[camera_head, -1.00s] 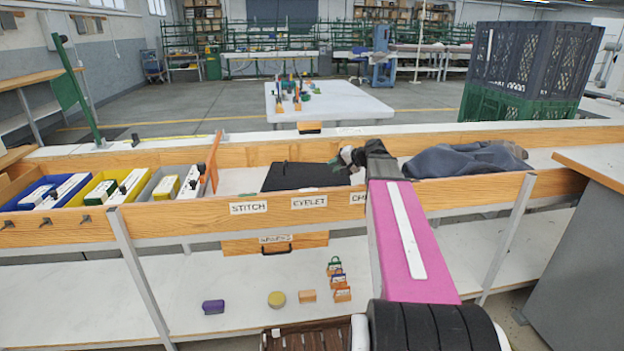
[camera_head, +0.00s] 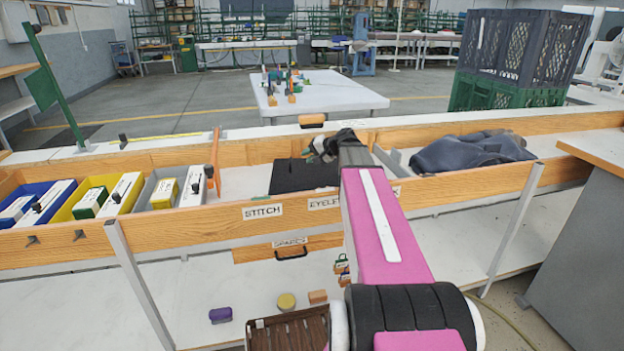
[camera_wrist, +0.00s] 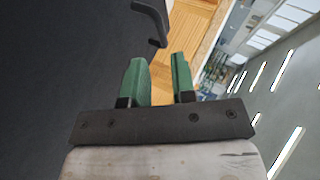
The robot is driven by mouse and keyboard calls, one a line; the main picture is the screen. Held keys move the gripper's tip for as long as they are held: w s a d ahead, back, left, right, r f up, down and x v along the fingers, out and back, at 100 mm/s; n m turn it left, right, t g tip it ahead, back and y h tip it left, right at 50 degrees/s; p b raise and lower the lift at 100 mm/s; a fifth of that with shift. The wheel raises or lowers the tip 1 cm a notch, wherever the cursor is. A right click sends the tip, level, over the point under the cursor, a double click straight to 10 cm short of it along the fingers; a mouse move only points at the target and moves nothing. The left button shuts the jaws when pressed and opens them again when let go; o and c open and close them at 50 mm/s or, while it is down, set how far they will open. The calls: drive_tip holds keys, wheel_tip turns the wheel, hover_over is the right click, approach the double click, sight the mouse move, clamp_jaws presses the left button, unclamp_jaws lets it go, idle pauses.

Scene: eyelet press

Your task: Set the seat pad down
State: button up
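A flat black slab (camera_head: 300,177) lies in the wooden trough behind the STITCH and EYELET labels. It may be the seat pad, but I cannot be sure. My gripper (camera_head: 322,147) is over the trough at the slab's far right corner, partly hidden by my arm. In the wrist view my gripper (camera_wrist: 160,75) shows two green fingers apart, with bare wood visible between them and nothing held. A large dark surface (camera_wrist: 50,70) fills the left of that view. A black hooked piece (camera_wrist: 155,25) is just beyond the fingertips.
A dark grey cloth heap (camera_head: 470,152) lies in the trough to the right. Blue, yellow and grey bins (camera_head: 165,185) with boxes stand at the left, beside an upright orange divider (camera_head: 215,160). A grey bracket (camera_head: 388,160) is right of my gripper. Dark crates (camera_head: 520,50) stand behind.

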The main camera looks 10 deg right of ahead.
sight(301, 172)
drive_tip(key=x, duration=0.4)
drive_tip(key=shift+w+a, duration=0.1)
drive_tip(key=shift+w, duration=0.05)
drive_tip(key=shift+w+d+x, duration=0.1)
drive_tip(key=shift+w+x, duration=0.05)
drive_tip(key=shift+x, duration=1.15)
drive_tip(key=shift+w+d+x, duration=0.15)
drive_tip(key=shift+x, duration=1.1)
clamp_jaws()
